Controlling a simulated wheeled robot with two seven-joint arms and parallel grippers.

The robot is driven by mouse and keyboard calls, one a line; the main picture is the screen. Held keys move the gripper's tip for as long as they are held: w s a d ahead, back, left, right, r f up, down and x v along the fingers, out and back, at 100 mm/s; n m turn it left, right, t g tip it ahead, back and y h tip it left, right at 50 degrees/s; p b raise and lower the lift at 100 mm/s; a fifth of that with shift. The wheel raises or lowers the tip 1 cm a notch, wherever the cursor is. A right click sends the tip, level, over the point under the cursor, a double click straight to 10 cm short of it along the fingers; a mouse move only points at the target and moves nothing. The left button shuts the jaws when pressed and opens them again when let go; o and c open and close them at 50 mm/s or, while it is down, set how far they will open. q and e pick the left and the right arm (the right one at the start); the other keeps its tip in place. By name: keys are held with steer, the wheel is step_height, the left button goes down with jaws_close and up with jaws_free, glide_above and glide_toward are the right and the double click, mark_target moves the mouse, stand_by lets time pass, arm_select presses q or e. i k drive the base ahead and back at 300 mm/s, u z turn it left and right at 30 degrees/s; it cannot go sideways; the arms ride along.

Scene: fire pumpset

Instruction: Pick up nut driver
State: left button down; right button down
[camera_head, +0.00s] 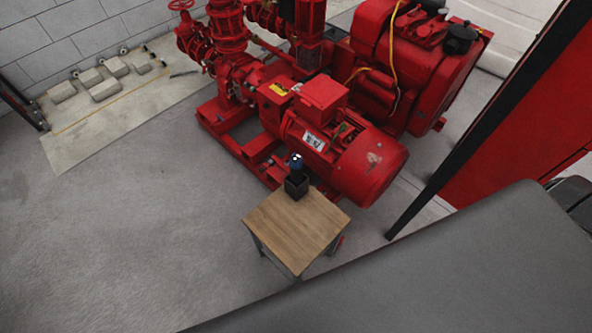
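A small dark block-like holder (297,186) stands on the back corner of a small wooden-topped table (290,232). A blue item with a dark and white top (296,162) stands upright in or on the holder. It may be the nut driver, but it is too small to tell. Neither of my grippers is in view.
A large red pumpset (320,130) with motor and pipes stands just behind the table. Grey floor (130,240) is clear to the left. Several pale blocks (105,90) lie by the wall at back left. A red panel with a dark edge (510,130) stands at right.

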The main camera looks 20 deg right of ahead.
mark_target(297, 168)
steer(key=u, duration=1.2)
steer(key=k, duration=1.35)
steer(key=z, duration=1.35)
steer(key=i, duration=0.55)
steer(key=z, duration=0.05)
